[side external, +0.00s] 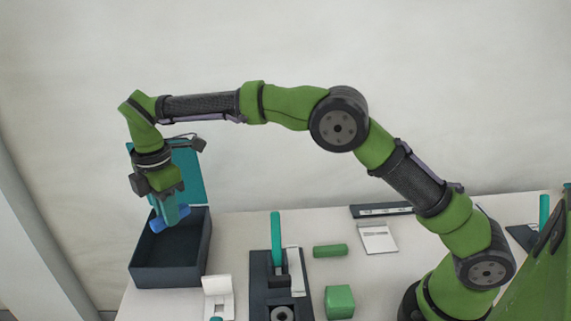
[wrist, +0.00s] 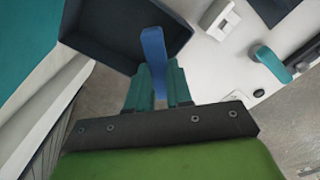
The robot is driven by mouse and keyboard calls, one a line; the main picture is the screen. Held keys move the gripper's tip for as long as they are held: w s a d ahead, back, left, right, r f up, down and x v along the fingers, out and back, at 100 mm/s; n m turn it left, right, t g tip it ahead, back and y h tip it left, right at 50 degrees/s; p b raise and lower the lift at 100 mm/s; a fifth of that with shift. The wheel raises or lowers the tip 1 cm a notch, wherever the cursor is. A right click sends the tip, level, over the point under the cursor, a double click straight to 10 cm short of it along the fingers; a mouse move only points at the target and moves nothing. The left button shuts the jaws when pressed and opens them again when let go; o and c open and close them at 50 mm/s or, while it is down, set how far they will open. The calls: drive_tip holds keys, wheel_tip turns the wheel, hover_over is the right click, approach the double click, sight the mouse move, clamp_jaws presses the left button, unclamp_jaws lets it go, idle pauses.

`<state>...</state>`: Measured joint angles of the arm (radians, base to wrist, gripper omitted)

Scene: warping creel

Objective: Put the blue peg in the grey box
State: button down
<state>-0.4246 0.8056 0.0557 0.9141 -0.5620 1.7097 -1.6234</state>
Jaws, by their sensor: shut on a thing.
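My gripper (side external: 170,207) points down over the open dark grey box (side external: 166,273) at the left end of the table. Its teal fingers are shut on the blue peg (side external: 156,224). The peg lies across the fingers and tilts in the side view, at about the height of the box opening. In the wrist view the blue peg (wrist: 153,48) sticks out beyond the fingers (wrist: 157,85), in front of the dark box (wrist: 95,22). Part of the peg is hidden between the fingers, and I cannot tell whether it touches the box.
A teal panel (side external: 188,170) stands up behind the box. To its right are a white bracket (side external: 218,298), a dark fixture (side external: 259,290) with an upright teal peg (side external: 275,238), a lying green cylinder (side external: 330,250) and a green block (side external: 339,302). The table's left edge is close to the box.

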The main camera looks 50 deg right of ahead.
approach(181, 261)
drive_tip(key=s+f, duration=0.1)
drive_tip(key=f, duration=0.1)
drive_tip(key=s+a+f, duration=0.1)
drive_tip(key=f, duration=0.1)
drive_tip(key=s+f, duration=0.1)
drive_tip(key=f, duration=0.1)
drive_tip(key=shift+s+a+f, duration=0.1)
drive_tip(key=shift+a+f, duration=0.05)
drive_tip(key=shift+f, duration=0.05)
drive_tip(key=shift+f, duration=0.1)
drive_tip(key=c, duration=1.4)
unclamp_jaws()
drive_tip(key=shift+o, duration=0.5)
